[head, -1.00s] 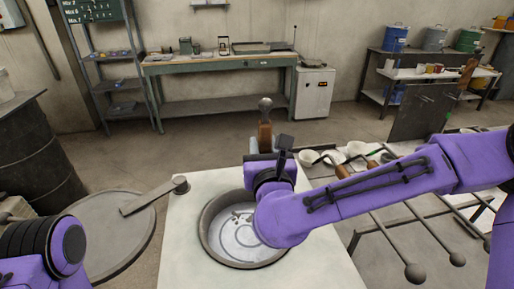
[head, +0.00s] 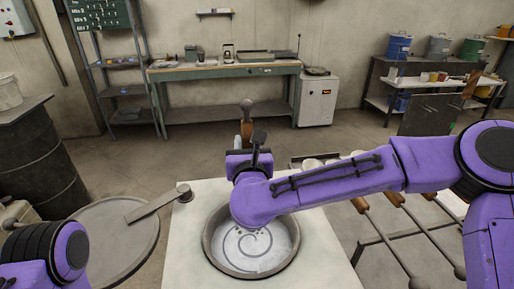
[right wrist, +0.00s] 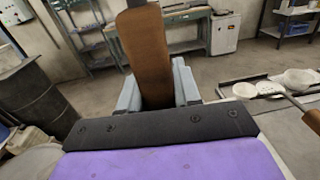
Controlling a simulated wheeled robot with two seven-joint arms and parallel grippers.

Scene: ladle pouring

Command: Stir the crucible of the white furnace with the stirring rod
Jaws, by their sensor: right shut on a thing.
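The white furnace (head: 190,245) stands front centre in the head view. Its round crucible (head: 208,258) is open at the top, with a pale surface inside marked by a dark spiral. My right gripper (head: 246,148) is beyond the crucible's far rim and shut on the brown handle of the stirring rod (head: 246,128). A grey ball end shows above the handle. In the right wrist view the handle (right wrist: 146,55) stands up between the gripper's grey fingers (right wrist: 158,88). My right forearm covers part of the crucible's far rim. My left gripper is out of view.
A round grey lid (head: 105,250) with a flat arm lies left of the furnace, near a dark drum (head: 40,160). A rack (head: 375,240) with several wooden-handled tools is on the right. White bowls (right wrist: 298,78) sit there too. Floor beyond the furnace is clear.

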